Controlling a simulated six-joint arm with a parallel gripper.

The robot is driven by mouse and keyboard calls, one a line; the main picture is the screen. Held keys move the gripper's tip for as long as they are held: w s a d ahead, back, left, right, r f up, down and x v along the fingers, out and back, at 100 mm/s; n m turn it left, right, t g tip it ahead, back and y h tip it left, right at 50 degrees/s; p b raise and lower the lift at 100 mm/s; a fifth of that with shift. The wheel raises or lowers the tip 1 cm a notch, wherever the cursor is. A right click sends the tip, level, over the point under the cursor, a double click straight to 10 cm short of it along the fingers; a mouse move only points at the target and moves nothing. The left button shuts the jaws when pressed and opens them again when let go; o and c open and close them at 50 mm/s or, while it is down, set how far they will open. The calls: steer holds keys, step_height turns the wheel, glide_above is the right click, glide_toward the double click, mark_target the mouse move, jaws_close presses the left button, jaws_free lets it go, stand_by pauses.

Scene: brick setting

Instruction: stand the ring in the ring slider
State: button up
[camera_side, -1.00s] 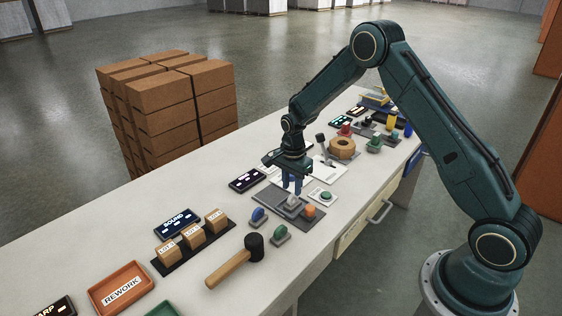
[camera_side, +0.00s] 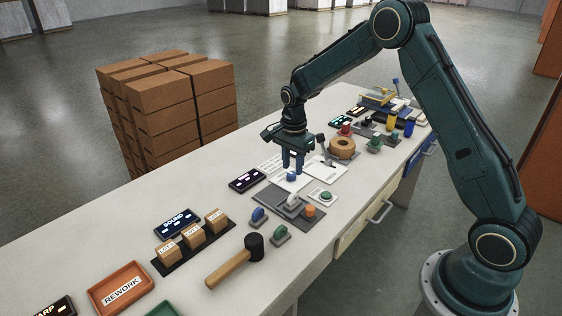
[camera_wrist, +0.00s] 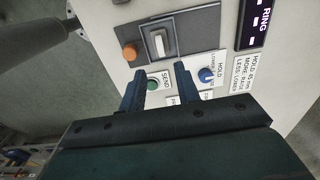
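The ring slider, a dark grey panel (camera_side: 272,199), lies flat on the bench beside a small dark display (camera_side: 247,180), which reads RING in the wrist view (camera_wrist: 257,20). A pale grey upright piece (camera_side: 292,200) stands in the panel's slot; it also shows in the wrist view (camera_wrist: 160,43). I cannot tell whether it is the ring or the slider's handle. A tan thick ring-shaped piece (camera_side: 342,147) sits on a grey plate farther back. My gripper (camera_side: 293,169) is open and empty, above the bench behind the panel, apart from the pale piece. Its fingers (camera_wrist: 159,70) show spread.
An orange knob (camera_side: 310,211) is on the panel. A green SEND button (camera_wrist: 153,85) and a blue HOLD knob (camera_wrist: 206,75) are close to my fingers.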

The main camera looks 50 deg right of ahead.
steer(key=shift+r, duration=0.1)
steer(key=s+a+r+n+t, duration=0.1)
steer(key=s+a+r+n, duration=0.25)
steer(key=s+r, duration=0.4)
steer(key=s+a+r+n+t, duration=0.2)
steer(key=s+r+n, duration=0.3)
steer(key=r, duration=0.6)
steer(key=s+a+r+n+t, duration=0.1)
steer(key=s+n, duration=0.3)
steer(key=s, duration=0.5)
steer(key=s+a+r+n+t, duration=0.1)
steer(key=s+n, duration=0.4)
steer(key=s, duration=0.5)
steer(key=shift+a+r+t, duration=0.3)
steer(key=shift+a+r, duration=0.15)
steer(key=shift+r, duration=0.25)
